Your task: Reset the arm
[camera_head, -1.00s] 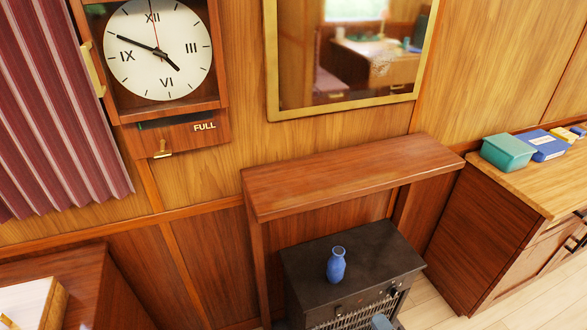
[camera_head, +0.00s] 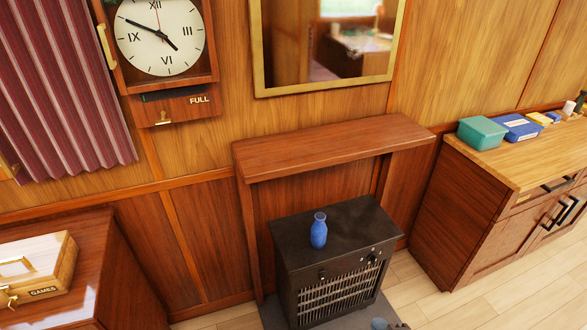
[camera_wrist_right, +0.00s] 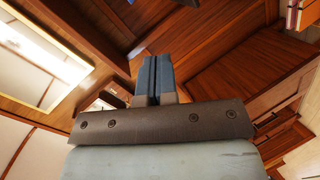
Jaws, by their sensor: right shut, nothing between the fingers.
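My right gripper (camera_wrist_right: 157,80) shows in the right wrist view with its two blue-grey fingers pressed together and nothing between them. My left gripper is not in view.
A blue vase (camera_head: 319,231) stands upright on the black heater under a wooden mantel shelf (camera_head: 335,146). A cabinet at the right (camera_head: 482,158) holds several boxes. A box marked GAMES (camera_head: 38,270) sits at the left. Floor is clear at lower right.

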